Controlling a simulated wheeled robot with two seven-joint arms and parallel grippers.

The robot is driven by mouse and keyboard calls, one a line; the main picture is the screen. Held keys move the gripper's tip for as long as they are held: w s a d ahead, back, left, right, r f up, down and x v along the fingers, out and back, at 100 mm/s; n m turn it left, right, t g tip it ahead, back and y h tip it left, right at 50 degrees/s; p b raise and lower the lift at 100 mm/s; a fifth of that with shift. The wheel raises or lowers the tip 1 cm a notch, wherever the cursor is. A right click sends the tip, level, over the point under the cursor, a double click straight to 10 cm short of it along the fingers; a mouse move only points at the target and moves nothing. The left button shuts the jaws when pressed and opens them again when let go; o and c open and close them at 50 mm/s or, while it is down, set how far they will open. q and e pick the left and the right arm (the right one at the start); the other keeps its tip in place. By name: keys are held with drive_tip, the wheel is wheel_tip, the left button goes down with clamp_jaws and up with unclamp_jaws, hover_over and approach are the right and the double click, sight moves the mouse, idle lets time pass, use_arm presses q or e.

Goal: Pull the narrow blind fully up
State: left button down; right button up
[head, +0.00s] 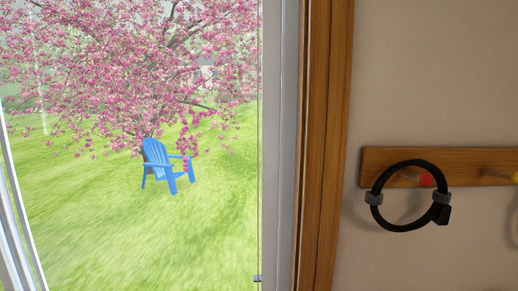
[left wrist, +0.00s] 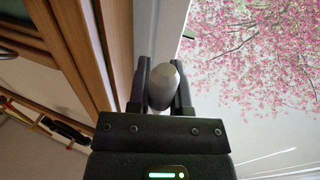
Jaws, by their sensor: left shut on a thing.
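In the left wrist view, my left gripper (left wrist: 161,82) is shut on a grey egg-shaped knob (left wrist: 163,88), one finger on each side. The knob sits close to the window's pale frame. Whether it hangs on a cord cannot be seen. No blind slats or fabric show over the glass in the head view. A thin dark vertical line (head: 258,150) runs down the window's right edge. Neither gripper shows in the head view, and my right gripper is in no view.
A wooden window casing (head: 325,140) stands right of the pale window frame (head: 283,140). On the wall farther right, a black ring (head: 376,203) hangs on a wooden peg rack (head: 470,168). Outside are a blue chair (head: 157,158) and a pink blossom tree (head: 120,70).

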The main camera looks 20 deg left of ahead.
use_arm(q)
wheel_tip(320, 180, down, 3)
drive_tip(key=b, duration=0.2)
drive_tip(key=shift+f+b, duration=0.1)
drive_tip(key=shift+b, duration=0.2)
drive_tip(key=shift+c, duration=1.9)
unclamp_jaws()
drive_tip(key=s+p, duration=0.3)
drive_tip(key=s, duration=0.2)
drive_tip(key=shift+a, duration=0.1)
